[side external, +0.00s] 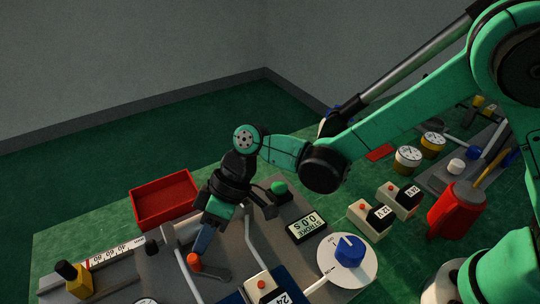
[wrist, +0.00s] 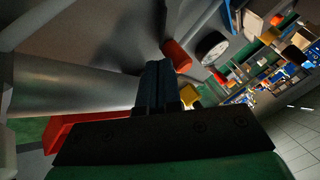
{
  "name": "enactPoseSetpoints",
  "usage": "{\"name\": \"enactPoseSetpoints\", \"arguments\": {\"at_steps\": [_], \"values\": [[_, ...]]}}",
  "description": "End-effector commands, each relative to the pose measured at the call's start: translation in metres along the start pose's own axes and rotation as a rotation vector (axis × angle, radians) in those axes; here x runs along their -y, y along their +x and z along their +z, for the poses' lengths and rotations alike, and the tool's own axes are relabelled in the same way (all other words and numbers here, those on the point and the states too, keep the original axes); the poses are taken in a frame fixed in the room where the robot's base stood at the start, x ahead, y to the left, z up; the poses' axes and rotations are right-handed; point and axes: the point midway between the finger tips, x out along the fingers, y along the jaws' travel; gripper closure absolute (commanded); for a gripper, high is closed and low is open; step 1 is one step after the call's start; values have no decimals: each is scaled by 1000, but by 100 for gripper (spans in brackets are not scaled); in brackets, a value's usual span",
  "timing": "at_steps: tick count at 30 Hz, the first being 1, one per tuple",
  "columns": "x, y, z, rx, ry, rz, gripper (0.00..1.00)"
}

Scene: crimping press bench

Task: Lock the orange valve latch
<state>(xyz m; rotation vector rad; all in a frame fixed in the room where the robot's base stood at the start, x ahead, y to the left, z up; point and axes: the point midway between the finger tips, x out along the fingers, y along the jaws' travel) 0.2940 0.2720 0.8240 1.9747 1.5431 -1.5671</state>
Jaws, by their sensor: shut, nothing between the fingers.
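An orange latch knob (side external: 194,262) sits on the grey press plate at lower centre in the side view, with a dark lever beside it. The orange knob also shows in the wrist view (wrist: 177,56), just beyond my fingertips and a little to the right. My gripper (side external: 201,250) points down with its blue fingers together and empty. Its tips are close above the knob; I cannot tell whether they touch it. In the wrist view the shut fingers (wrist: 160,68) show at the centre.
A red tray (side external: 165,201) stands behind left. Grey posts rise close to my gripper. A green button (side external: 280,187), a stroke display (side external: 307,226) and a blue dial knob (side external: 349,250) lie to the right.

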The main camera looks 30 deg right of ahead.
Motion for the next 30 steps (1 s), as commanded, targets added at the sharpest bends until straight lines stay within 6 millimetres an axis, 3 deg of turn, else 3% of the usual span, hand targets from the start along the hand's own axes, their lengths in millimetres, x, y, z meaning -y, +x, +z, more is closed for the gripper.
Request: {"name": "enactPoseSetpoints", "arguments": {"at_steps": [14,30], "values": [[2,3,-3,34,-65,-35,100],[16,14,-10,158,-300,-160,100]]}}
